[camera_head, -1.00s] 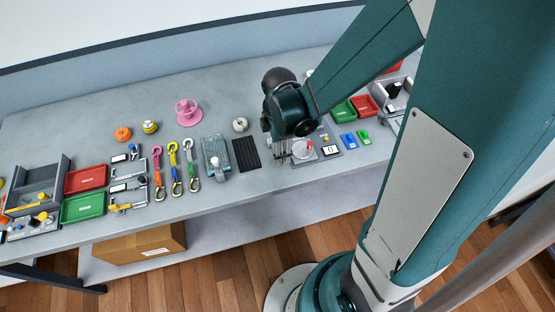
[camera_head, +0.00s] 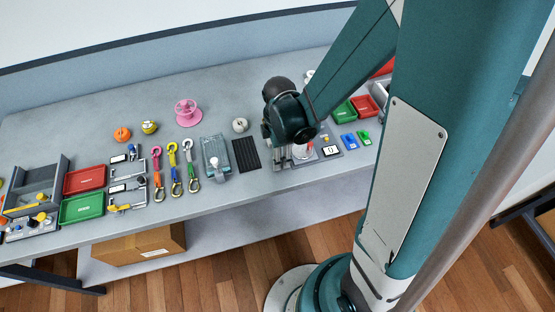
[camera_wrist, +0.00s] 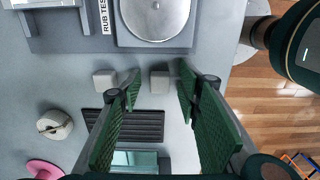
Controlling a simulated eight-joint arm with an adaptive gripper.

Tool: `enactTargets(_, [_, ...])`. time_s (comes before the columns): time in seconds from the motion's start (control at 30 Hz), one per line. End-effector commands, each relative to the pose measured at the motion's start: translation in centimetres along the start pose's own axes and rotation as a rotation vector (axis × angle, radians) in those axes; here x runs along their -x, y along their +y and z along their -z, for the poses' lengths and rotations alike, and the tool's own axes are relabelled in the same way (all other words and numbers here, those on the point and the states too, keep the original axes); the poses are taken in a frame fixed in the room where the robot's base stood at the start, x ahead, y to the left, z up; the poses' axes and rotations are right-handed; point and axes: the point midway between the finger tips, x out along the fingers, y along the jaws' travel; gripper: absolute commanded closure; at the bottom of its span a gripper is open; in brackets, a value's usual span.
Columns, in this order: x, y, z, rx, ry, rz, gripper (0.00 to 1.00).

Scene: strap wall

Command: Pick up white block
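Two small pale grey-white blocks show in the wrist view: one block (camera_wrist: 159,82) lies in the gap between my fingers, and the other block (camera_wrist: 105,79) is to the left, outside the left finger. My gripper (camera_wrist: 158,72) is open, with green-padded fingers on either side of the nearer block. No contact between the fingers and that block is visible. In the head view, my wrist covers much of the area and I cannot make out either block there.
A round metal plate (camera_wrist: 153,17) on a grey device sits just beyond the blocks. A black ribbed mat (camera_wrist: 136,126) lies close to the left finger. A round pale knob (camera_wrist: 55,125) and a pink spool (camera_head: 187,113) stand farther left. The table edge is at the right of the wrist view.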

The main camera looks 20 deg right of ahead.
Motion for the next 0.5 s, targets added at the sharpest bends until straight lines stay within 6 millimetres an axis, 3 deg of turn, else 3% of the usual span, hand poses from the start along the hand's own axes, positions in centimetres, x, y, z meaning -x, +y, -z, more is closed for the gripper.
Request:
enactTargets(0.03, [0.0,0.0,0.0,0.0,0.0,0.0,0.66])
enactTargets(0.2, [0.0,0.0,0.0,0.0,0.0,0.0,0.88])
enactTargets(0.5, [0.0,0.0,0.0,0.0,0.0,0.0,0.9])
